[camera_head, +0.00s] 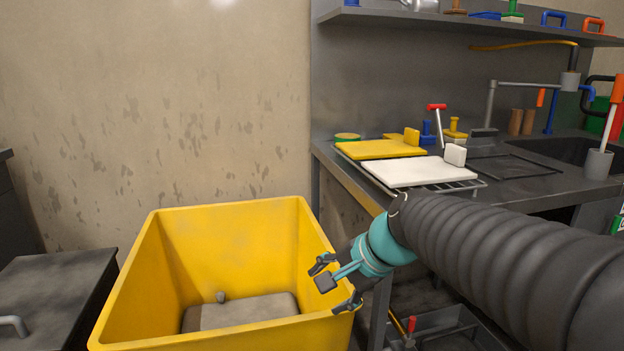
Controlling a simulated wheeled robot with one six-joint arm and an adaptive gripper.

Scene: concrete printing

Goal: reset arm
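My gripper (334,285) is at the end of my black ribbed arm, with a teal wrist. It is over the right rim of a yellow bin (170,276). Its dark fingers are spread apart, and nothing shows between them.
A dark workbench (520,188) stands at the right with a yellow board (380,149), a white board (420,171) and a sink. A shelf (450,18) with tools hangs above. A dark cabinet (60,285) is at the left. A grey tray (450,328) sits below the bench.

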